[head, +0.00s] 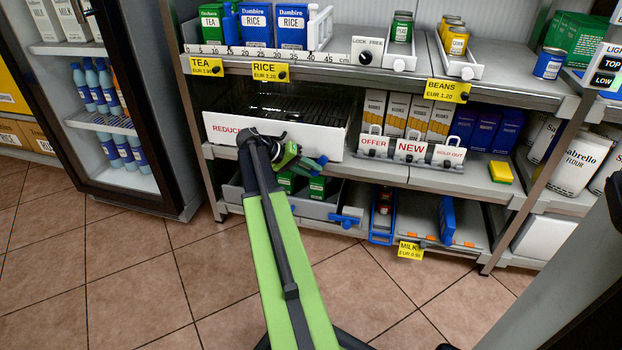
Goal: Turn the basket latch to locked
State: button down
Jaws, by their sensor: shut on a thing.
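The wire basket (228,131) stands on the middle shelf, with a white front panel that reads "REDUC…" before my arm covers the rest. My gripper (284,152) is at the right part of that panel, reached from below by my green arm. It is shut on a small part at the panel front, which I take to be the basket latch. The gripper hides most of this part, so its turn position cannot be read. A plate marked "LOCK FREE" (367,45) with a dark knob is on the upper shelf edge, apart from the gripper.
OFFER, NEW and SOLD OUT tags (410,150) stand right of the basket. Lower trays (320,210) hold green boxes under my gripper. A yellow sponge-like block (501,172) lies on the shelf at right. The tiled floor in front is clear.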

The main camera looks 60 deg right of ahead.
jog(key=g+b, duration=0.1)
jog(key=b, duration=0.1)
jog(key=f+g+h+b, duration=0.1)
jog(key=shift+n+g+b, duration=0.3)
jog(key=shift+b, duration=0.1)
jog(key=shift+r+b, duration=0.1)
jog(key=shift+b, duration=0.4)
jog(key=shift+r+g, duration=0.15)
jog(key=shift+g, duration=0.25)
jog(key=c, duration=1.1)
grip_release()
jog(key=shift+h, duration=0.3)
jog(key=shift+w, duration=0.1)
jog(key=shift+p+v, duration=3)
jog(key=shift+v, duration=5.65)
